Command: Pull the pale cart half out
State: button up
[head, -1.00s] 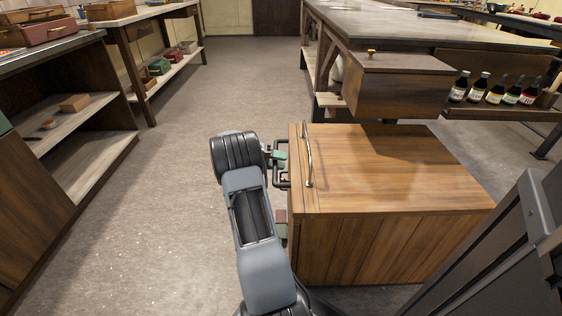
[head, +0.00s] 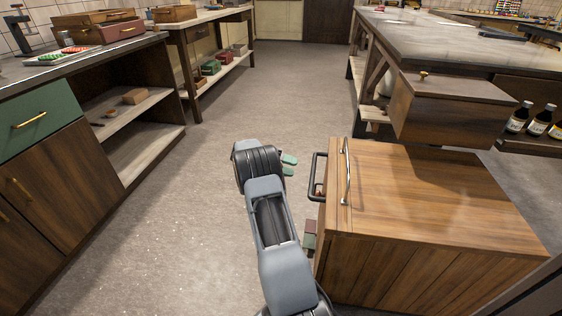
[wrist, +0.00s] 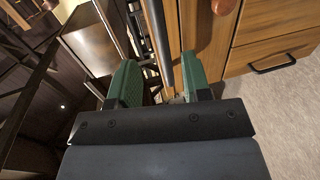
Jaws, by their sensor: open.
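The light-brown wooden cart (head: 430,195) stands on the floor at right in the head view, partly beneath the counter. A silver rail (head: 346,172) runs along its top edge, and a dark bar handle (head: 315,178) sticks out from its front. My gripper (head: 289,165) is open and empty, just left of the handle with a small gap between them. In the wrist view the green fingers (wrist: 160,85) are spread, and a dark bar (wrist: 158,40) shows ahead, between them in the picture. The cart's far end is hidden.
A counter (head: 440,35) with a wooden box-like drawer (head: 450,105) overhangs the cart's back. Dark bottles (head: 530,122) stand at far right. A cabinet with a green drawer (head: 40,120) lines the left. The floor aisle (head: 190,220) between is clear.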

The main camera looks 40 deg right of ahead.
jog(key=shift+p+v, duration=0.3)
jog(key=shift+v, duration=1.4)
jog(key=s+a+r+n+t+y+p, duration=0.2)
jog(key=a+r+n+t+p, duration=0.15)
jog(key=a+r+p, duration=0.6)
jog(key=s+a+r+n+t+y+p, duration=0.15)
jog(key=a+r+t+p, duration=0.35)
jog(key=r, duration=0.7)
jog(key=s+a+r+n+t+y+p, duration=0.1)
jog(key=s+a+r+n+t+p, duration=0.2)
jog(key=a+r+p, duration=0.7)
jog(key=s+a+r+n+t+y+p, duration=0.3)
jog(key=s+a+r+t+y+p, duration=0.1)
jog(key=s+a+r+p, duration=0.4)
jog(key=shift+a+r+t+p, duration=0.35)
jog(key=shift+a+r+t, duration=0.2)
jog(key=shift+a+r, duration=0.5)
jog(key=shift+s+a+f+y, duration=0.1)
jog(key=shift+f+y, duration=0.05)
jog(key=shift+y, duration=0.1)
